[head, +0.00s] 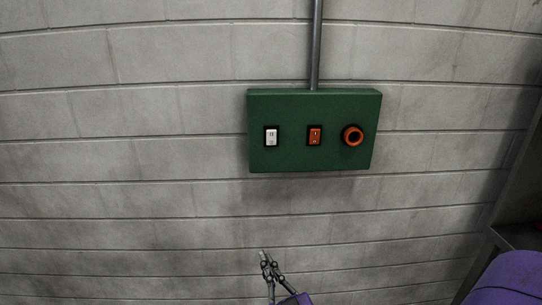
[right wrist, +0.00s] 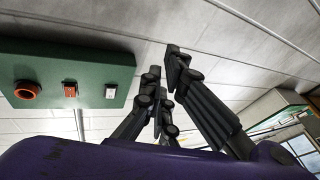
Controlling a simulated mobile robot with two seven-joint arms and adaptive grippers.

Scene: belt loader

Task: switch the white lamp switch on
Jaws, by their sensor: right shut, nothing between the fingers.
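The white lamp switch (head: 270,136) is a small rocker in a black frame at the left of a green control box (head: 314,104) on the wall. It also shows in the right wrist view (right wrist: 111,91), at the end of the box nearest the fingers. I cannot tell which way the rocker is tipped. My right gripper (head: 264,255) is below the box and apart from it, a little left of the white switch in the head view. Its fingers are shut and empty, and they show large in the right wrist view (right wrist: 165,75). My left gripper is not in view.
An orange-red rocker switch (head: 314,136) sits in the middle of the box. A round orange ring (head: 353,136) is at its right. A grey conduit (head: 316,45) runs up from the box. The block wall (head: 130,150) around it is bare. A dark ledge (head: 515,236) stands at right.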

